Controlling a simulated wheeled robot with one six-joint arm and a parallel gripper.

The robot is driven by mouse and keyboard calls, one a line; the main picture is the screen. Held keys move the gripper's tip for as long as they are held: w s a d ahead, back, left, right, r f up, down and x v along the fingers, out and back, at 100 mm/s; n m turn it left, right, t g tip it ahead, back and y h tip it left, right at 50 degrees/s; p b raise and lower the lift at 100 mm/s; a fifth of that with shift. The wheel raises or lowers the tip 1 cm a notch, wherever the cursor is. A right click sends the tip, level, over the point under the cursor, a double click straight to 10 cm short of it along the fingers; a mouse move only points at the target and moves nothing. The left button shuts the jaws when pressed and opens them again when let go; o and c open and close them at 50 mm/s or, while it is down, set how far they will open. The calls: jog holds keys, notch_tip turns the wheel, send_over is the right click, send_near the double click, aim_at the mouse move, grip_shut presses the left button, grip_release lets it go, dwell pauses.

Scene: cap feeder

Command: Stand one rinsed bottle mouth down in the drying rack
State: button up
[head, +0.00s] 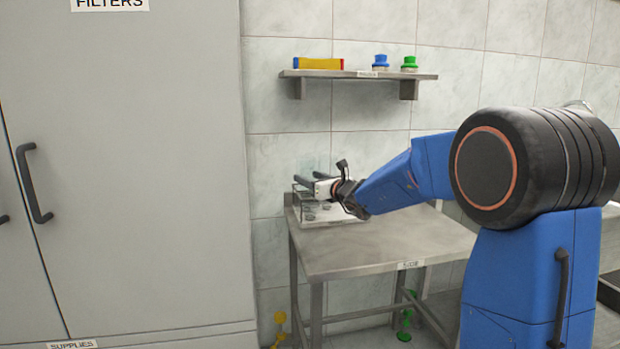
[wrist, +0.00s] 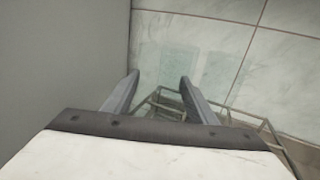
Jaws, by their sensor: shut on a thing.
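My gripper (head: 306,182) reaches over the drying rack (head: 330,221) at the back left of the steel table. In the wrist view my gripper (wrist: 159,80) has its two grey fingers apart, shut on a clear, pale bottle (wrist: 158,64). The bottle also shows faintly just past the fingers in the head view (head: 309,162). It is so see-through that its mouth and exact tilt cannot be told. Part of the rack's wire frame (wrist: 262,123) shows below the fingers. Dark round spots show low in the rack; my gripper hides part of it.
A tall grey cabinet (head: 130,170) stands close on the left. A wall shelf (head: 425,77) above holds a yellow box (head: 318,64), a blue-capped item (head: 380,61) and a green-capped item (head: 409,63). The front of the table (head: 385,245) is clear.

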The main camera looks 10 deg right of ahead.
jog(key=o, duration=1.1)
jog(key=v, duration=1.7)
jog(key=shift+s, duration=0.25)
